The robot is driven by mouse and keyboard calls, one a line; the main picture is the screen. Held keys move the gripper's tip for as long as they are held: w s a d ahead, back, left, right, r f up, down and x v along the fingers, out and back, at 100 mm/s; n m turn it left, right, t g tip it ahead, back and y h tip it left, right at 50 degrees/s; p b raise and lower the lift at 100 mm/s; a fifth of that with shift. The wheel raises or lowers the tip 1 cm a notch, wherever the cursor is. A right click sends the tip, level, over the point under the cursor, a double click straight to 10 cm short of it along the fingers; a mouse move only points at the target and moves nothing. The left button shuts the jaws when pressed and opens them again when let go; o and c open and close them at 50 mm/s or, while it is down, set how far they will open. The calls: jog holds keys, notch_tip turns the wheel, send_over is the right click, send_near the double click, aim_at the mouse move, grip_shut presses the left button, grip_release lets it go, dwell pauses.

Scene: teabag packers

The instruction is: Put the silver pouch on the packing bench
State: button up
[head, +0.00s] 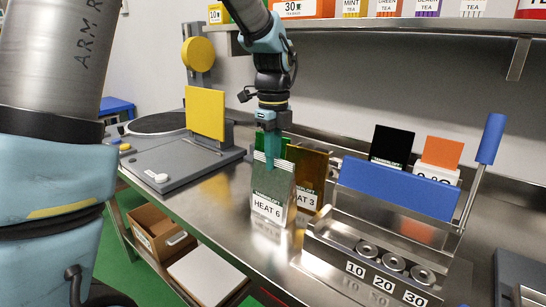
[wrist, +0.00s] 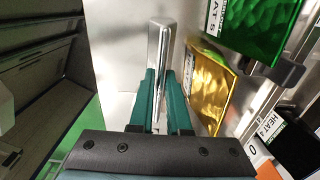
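The silver pouch (head: 274,182) is upright, with a white label reading HEAT 6 on its front. My gripper (head: 272,158) is directly above it, pointing down, with its teal fingers at the pouch's top edge. In the wrist view the silver pouch (wrist: 161,45) is seen nearly edge-on, with a teal finger close against each side; my gripper (wrist: 161,100) looks shut on it. The steel bench (head: 215,210) is below. I cannot tell whether the pouch's lower edge touches the bench.
A gold pouch (head: 310,170) marked HEAT 3 and a green pouch (wrist: 262,28) stand close by. A sealer with a blue bar (head: 400,192) is at right. Grey equipment with a yellow plate (head: 205,112) is at left. A cardboard box (head: 160,235) sits below the bench.

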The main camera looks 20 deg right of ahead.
jog(key=o, duration=0.4)
jog(key=shift+o, duration=0.2)
notch_tip(320, 180, up, 12)
jog(key=b, duration=0.1)
jog(key=w+a+f+n, duration=0.3)
jog(key=a+f+n, duration=0.7)
jog(key=a+n, duration=0.35)
jog(key=s+a+f+n, duration=0.3)
jog(key=a+f+n, duration=0.2)
jog(key=a+n, duration=0.3)
jog(key=s+a+f+n+t, duration=0.1)
jog(key=s+a+f+n, duration=0.2)
jog(key=a+n, duration=0.4)
jog(key=shift+s+a+f+n+t, duration=0.3)
jog(key=shift+s+a+f+n, duration=0.05)
jog(key=shift+a+f, duration=0.5)
